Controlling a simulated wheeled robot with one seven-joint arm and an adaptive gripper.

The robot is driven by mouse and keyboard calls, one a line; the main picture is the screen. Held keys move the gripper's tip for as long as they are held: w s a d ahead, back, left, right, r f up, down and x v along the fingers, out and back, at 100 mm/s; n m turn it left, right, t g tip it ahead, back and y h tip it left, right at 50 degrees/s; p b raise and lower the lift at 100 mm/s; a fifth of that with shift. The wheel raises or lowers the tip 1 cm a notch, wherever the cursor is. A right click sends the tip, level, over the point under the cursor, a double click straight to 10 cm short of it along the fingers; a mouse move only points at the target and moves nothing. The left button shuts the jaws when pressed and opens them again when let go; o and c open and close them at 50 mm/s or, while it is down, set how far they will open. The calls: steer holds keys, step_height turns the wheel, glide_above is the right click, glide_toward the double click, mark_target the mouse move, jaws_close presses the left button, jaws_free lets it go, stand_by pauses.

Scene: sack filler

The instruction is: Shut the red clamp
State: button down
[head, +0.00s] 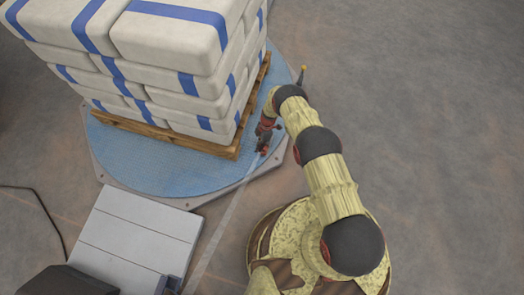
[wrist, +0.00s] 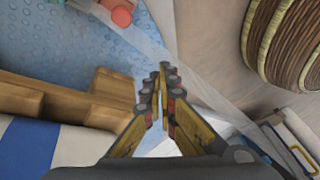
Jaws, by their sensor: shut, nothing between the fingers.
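My gripper (wrist: 162,80) shows in the wrist view with its fingertips close together and nothing between them. In the head view it (head: 267,132) points down beside the right edge of the pallet, over the blue turntable. A small red rounded part (wrist: 121,16), probably of the red clamp, is at the top edge of the wrist view, beyond and left of the fingertips and apart from them. The frame cuts off the rest, so I cannot tell whether the clamp is open. In the head view a small red spot (head: 264,151) shows just below my gripper.
White sacks with blue bands (head: 170,45) stand stacked on a wooden pallet (head: 222,150), close left of my gripper. The pallet rests on the blue turntable (head: 190,178). A clear strip (head: 222,222) runs toward the lower left, past a grey panel (head: 135,235). Floor at right is free.

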steer(key=w+n, duration=0.1)
steer(key=n, duration=0.1)
steer(key=w+n, duration=0.1)
steer(key=n, duration=0.2)
steer(key=shift+w+a, duration=0.1)
steer(key=shift+a, duration=0.05)
steer(key=b+x, duration=0.4)
steer(key=x, duration=0.5)
steer(key=shift+w+a+f, duration=0.1)
steer(key=shift+w+f, duration=0.05)
steer(key=shift+f, duration=0.05)
steer(key=shift+w+f+t+b, duration=0.1)
steer(key=shift+f+t+b, duration=0.25)
steer(key=shift+f, duration=0.2)
steer(key=shift+w+d+r+b, duration=0.1)
steer(key=shift+w+d+b, duration=0.3)
steer(key=shift+w+d, duration=0.45)
steer(key=shift+w+d+r, duration=0.1)
steer(key=shift+w+d, duration=0.25)
steer(key=shift+d, duration=0.15)
steer(key=shift+r, duration=0.1)
